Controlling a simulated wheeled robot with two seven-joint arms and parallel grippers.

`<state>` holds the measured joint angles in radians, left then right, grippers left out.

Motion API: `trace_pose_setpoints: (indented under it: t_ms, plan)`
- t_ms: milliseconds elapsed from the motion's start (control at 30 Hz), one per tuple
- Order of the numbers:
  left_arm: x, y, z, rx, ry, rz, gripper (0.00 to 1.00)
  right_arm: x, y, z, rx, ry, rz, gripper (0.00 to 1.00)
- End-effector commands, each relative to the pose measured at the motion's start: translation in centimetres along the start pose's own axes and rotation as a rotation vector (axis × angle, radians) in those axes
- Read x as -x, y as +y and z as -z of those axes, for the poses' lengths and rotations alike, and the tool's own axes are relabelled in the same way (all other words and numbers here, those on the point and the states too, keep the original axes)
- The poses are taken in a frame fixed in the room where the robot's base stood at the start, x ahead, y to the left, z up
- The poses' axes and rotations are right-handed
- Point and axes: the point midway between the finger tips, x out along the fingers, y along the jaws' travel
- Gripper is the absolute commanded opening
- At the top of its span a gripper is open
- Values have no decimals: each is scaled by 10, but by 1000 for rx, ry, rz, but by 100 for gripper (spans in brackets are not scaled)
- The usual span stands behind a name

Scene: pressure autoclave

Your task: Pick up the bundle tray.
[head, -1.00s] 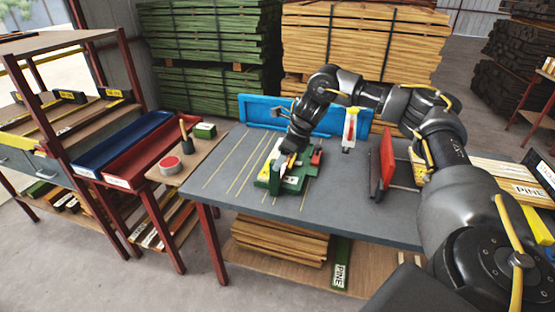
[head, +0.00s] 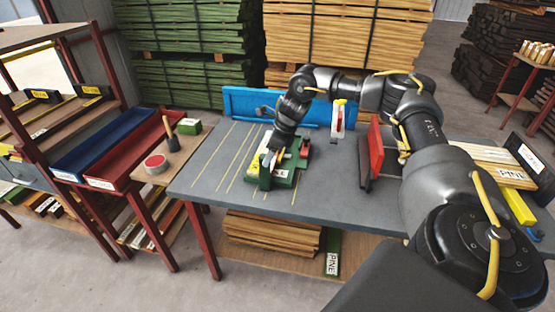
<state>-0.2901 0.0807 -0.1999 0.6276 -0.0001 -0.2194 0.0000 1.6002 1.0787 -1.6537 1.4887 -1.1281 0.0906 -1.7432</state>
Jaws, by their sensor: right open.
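A green tray-like fixture (head: 284,178) with pale and red parts on it lies on the grey workbench (head: 330,195). I cannot tell for sure whether it is the bundle tray. My right gripper (head: 271,153) reaches down over its left part from above. It is open, and the fingers are small and partly lost against the fixture, so I cannot tell whether they touch it. A long blue tray (head: 100,145) and a long red tray (head: 140,152) lie side by side on the left rack. My left gripper is not in view.
A blue upright panel (head: 245,103) stands along the bench's back edge, with a white and red item (head: 339,117) before it. A red upright plate (head: 375,152) stands right of the fixture. A red tin (head: 155,163) sits on the side shelf. The bench's left part is clear.

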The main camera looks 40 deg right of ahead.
Motion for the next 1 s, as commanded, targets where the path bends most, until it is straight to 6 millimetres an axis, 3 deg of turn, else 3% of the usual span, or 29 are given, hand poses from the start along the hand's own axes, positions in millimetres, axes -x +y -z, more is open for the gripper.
trace_pose_setpoints:
  t_ms: [300,600,1000]
  plan:
    - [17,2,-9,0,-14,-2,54,-42,-1,-1,0,3,-2,55]
    - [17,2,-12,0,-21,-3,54,-48,-1,-1,0,0,-1,55]
    - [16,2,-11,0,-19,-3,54,-48,-1,-1,0,0,-1,4]
